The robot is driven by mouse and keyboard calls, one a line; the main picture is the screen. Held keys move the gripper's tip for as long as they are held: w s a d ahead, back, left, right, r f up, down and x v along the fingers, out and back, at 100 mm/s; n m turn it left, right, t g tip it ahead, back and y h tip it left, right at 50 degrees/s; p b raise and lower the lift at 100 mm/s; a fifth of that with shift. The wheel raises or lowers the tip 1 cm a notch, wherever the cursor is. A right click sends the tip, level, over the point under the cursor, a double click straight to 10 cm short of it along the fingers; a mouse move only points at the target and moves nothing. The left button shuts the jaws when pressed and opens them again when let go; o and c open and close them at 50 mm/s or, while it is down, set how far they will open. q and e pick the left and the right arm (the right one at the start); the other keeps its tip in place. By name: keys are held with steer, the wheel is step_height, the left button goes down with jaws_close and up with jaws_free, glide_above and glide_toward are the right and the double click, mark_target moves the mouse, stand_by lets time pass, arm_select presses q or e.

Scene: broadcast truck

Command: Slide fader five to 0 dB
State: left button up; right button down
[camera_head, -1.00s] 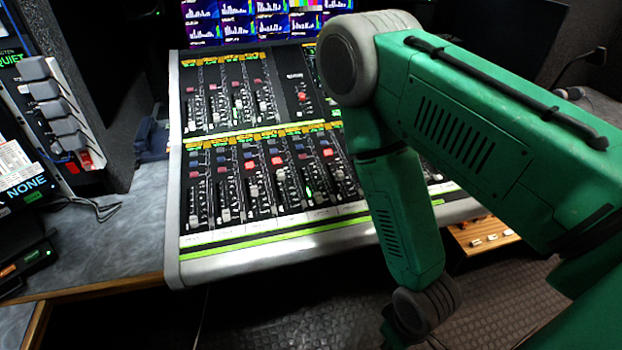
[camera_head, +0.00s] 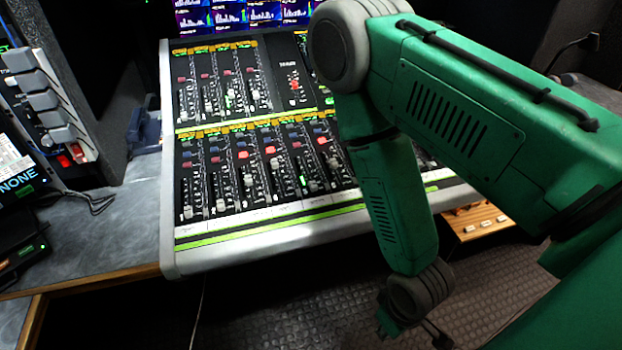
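The mixing console (camera_head: 270,238) stands in the middle of the view, with a lower row of channel strips and an upper row behind it. Counting from the left, the fifth strip in the lower row has a fader cap (camera_head: 309,186) low on its track. The strip labels and dB marks are too small to read. My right arm comes in from the right, bent in front of the console's right side, and hides strips there. Its wrist hangs low, in front of the console's front edge. My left arm and gripper do not show.
Lit meter screens (camera_head: 240,14) are behind the console. Textured floor (camera_head: 280,320) lies open in front.

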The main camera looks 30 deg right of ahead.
stand_by(0.4)
steer(key=c, duration=1.7)
jaws_free()
steer(key=shift+w+r, duration=0.1)
steer(key=o, duration=0.3)
steer(key=w+r, duration=0.1)
steer(key=w+a+r+n+p, duration=0.1)
steer(key=w, duration=0.1)
steer(key=w+n+p, duration=0.1)
steer(key=w, duration=0.1)
steer(key=shift+a+r+y, duration=0.15)
steer(key=shift+r+y, duration=0.15)
steer(key=shift+r, duration=0.1)
steer(key=shift+o, duration=0.2)
steer(key=n+t+h+p, duration=0.1)
steer(key=n+p, duration=0.7)
steer(key=n, duration=0.5)
glide_toward(311, 184)
steer(key=f, duration=0.3)
steer(key=w+f, duration=0.1)
steer(key=f, duration=0.5)
steer(key=shift+w+d+f, duration=0.2)
steer(key=shift+f, duration=0.05)
